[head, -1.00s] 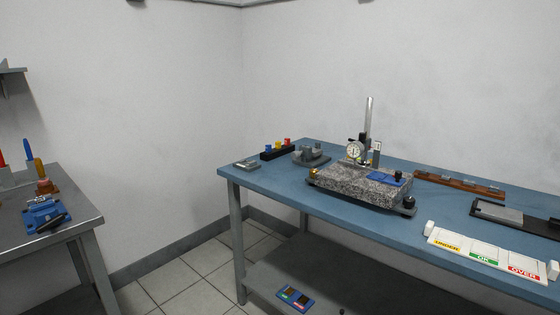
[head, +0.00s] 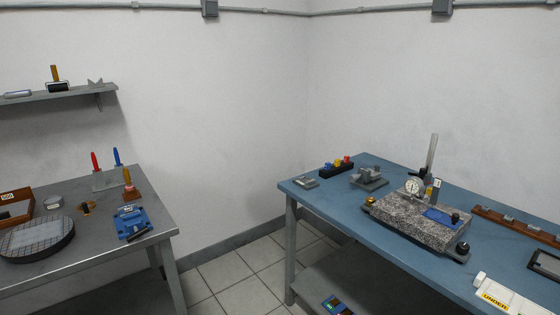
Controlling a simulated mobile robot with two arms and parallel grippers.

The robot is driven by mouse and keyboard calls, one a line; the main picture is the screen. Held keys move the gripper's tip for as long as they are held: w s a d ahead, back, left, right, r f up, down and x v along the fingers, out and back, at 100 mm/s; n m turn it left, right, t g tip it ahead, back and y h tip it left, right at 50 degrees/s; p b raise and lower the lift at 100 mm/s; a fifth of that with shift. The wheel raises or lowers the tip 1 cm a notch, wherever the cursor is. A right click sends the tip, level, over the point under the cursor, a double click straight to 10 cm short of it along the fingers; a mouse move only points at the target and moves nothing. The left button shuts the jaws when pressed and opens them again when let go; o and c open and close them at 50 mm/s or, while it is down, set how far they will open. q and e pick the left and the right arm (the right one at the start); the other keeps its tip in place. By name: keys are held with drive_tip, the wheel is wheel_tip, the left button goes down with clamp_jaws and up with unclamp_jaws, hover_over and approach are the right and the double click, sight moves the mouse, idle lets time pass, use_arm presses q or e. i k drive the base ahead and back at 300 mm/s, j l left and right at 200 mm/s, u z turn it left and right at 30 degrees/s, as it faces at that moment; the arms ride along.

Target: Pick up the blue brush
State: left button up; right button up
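A blue-handled upright tool (head: 117,157), which may be the blue brush, stands in a grey holder (head: 106,181) at the back of the left grey table. Its lower end is hidden in the holder, so I cannot tell if it is a brush. A red-handled tool (head: 96,161) stands beside it on the left. Neither of my grippers is in view.
The left table (head: 160,217) also holds a brown-handled tool (head: 128,184), a blue vise-like device (head: 131,222) and a round grey plate (head: 37,240). A wall shelf (head: 85,95) hangs above. A blue-topped table (head: 340,198) stands right, with tiled floor (head: 235,273) between.

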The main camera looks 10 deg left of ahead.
sight(116, 152)
drive_tip(key=j+u, duration=1.15)
drive_tip(key=i+l+z, duration=0.45)
drive_tip(key=i+l, duration=0.35)
drive_tip(key=l, duration=0.1)
